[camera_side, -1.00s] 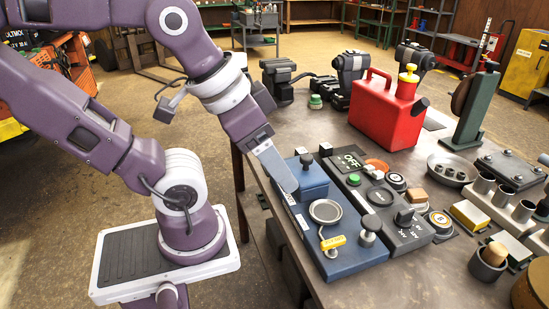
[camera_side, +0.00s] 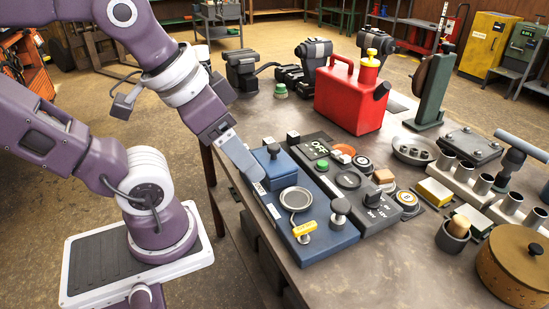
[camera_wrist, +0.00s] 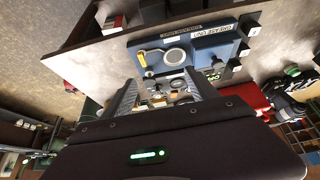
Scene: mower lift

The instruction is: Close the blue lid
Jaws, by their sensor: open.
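A blue unit (camera_side: 318,240) lies on the bench in the side view. A raised blue block with a dark knob (camera_side: 275,165) is at its far end; I cannot tell if this is the lid. My gripper (camera_side: 258,177) points down beside the block's left side, and contact is unclear. In the wrist view, the fingers of my gripper (camera_wrist: 160,92) are apart with nothing held between them. The blue unit (camera_wrist: 205,52) lies beyond them.
A dark control box (camera_side: 352,195) with buttons adjoins the blue unit. A red fuel can (camera_side: 350,97) stands behind it. Metal cylinders (camera_side: 465,172), a wooden-coloured pot (camera_side: 515,270) and a yellow block (camera_side: 434,192) crowd the right. The front bench surface (camera_side: 400,265) is mostly bare.

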